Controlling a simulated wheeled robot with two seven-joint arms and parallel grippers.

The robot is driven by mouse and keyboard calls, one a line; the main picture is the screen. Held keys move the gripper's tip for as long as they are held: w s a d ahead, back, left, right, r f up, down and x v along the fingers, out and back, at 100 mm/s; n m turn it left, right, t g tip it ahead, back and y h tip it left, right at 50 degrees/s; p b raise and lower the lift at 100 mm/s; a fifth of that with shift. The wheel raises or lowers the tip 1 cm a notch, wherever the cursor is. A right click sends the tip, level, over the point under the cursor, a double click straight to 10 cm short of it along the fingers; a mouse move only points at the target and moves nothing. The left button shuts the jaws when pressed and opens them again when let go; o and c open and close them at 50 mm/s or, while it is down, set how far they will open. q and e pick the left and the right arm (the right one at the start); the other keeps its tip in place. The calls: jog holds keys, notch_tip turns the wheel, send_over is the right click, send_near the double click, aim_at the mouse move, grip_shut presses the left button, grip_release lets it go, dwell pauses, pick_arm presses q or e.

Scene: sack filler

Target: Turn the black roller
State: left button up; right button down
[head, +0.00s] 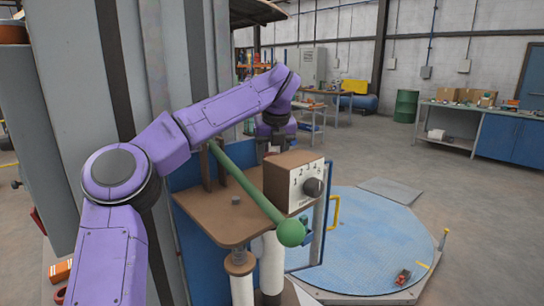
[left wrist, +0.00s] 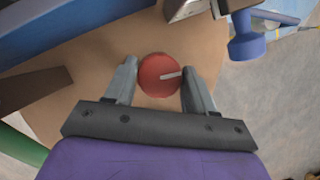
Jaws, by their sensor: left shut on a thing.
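In the left wrist view, a round red knob (left wrist: 154,83) with a white pointer line sits on a brown surface (left wrist: 95,55). My left gripper (left wrist: 160,70) has one finger on each side of it and is shut on it. In the head view my left arm reaches behind the brown box, which hides the fingers and the red knob. A black round knob (head: 313,187) is on the numbered white face of that box (head: 290,170). I cannot tell whether this is the black roller. My right gripper is not in view.
A green lever with a ball end (head: 290,232) slants across the brown shelf (head: 215,215) in front of the box. A blue round platform (head: 365,245) with a yellow handle (head: 333,211) lies beyond. A tall grey cabinet (head: 60,100) stands left.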

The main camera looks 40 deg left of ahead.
pick_arm(q)
jog(key=n+g, duration=0.1)
jog(key=n, duration=0.2)
jog(key=shift+r+n+y, duration=0.1)
jog(key=shift+n+y, duration=0.2)
jog(key=shift+n, duration=0.1)
jog(key=n+g+p, duration=0.1)
jog(key=n+g, duration=0.1)
jog(key=n, duration=0.2)
jog(key=shift+w+n+p, duration=0.15)
jog(key=shift+n+p, duration=0.15)
jog(key=shift+p, duration=0.1)
jog(key=n+g+p, duration=0.2)
jog(key=n+p, duration=0.1)
jog(key=n, duration=0.2)
jog(key=shift+w+r, duration=0.1)
jog(key=n+g+h+p, duration=0.1)
jog(key=n+p, duration=0.1)
jog(key=n, duration=0.1)
jog(key=shift+a+n+h, duration=0.1)
jog(key=shift+n+h, duration=0.2)
jog(key=shift+n, duration=0.1)
jog(key=shift+f+n+p, duration=0.2)
jog(key=shift+n+p, duration=0.3)
jog(key=shift+p, duration=0.1)
jog(key=shift+g, duration=0.3)
jog(key=o, duration=1)
